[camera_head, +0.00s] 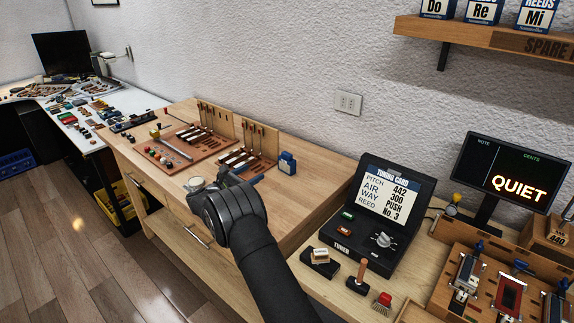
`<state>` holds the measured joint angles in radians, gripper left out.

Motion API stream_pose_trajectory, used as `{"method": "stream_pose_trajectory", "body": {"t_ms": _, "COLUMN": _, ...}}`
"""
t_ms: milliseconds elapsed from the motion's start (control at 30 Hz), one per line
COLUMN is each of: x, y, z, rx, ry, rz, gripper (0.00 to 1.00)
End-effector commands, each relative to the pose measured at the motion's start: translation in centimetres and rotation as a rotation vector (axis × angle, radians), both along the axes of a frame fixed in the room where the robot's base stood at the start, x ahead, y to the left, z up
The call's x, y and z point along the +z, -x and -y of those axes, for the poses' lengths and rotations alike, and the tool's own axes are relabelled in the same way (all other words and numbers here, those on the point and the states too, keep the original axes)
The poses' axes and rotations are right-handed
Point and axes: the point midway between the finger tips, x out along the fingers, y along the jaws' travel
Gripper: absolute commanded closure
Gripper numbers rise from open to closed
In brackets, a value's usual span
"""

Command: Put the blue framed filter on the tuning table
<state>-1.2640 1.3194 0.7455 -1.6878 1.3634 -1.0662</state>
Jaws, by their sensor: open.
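A small blue item with a pale face (287,163), which looks like the blue framed filter, stands upright on the wooden workbench (310,180), right of the tool boards. My gripper (212,182) is over the same bench, left of the blue item and apart from it. Its jaws are open, but my wrist largely hides the fingers. A small pale round thing (195,183) shows just beside the fingers; I cannot tell whether they touch. The wooden table with the black tuner (385,225), likely the tuning table, is at the lower right.
Boards with upright tools (205,120) stand behind my gripper. On the tuner table are a black block (320,262), a wooden-handled tool (360,275), a red-topped brush (382,302), a monitor (512,172) and a crowded wooden rack. Bare wood shows around the small tools.

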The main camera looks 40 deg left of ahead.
Motion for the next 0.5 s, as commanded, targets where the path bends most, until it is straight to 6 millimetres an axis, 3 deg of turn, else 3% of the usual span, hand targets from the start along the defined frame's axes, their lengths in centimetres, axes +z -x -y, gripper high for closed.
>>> {"method": "stream_pose_trajectory", "body": {"t_ms": 300, "x": 0.0, "y": -7.2, "z": 0.7, "rx": -0.005, "ry": -0.003, "rz": -0.002, "gripper": 0.33}}
{"method": "stream_pose_trajectory", "body": {"t_ms": 500, "x": 0.0, "y": -10.1, "z": 0.9, "rx": -0.004, "ry": -0.003, "rz": -0.002, "gripper": 0.33}}
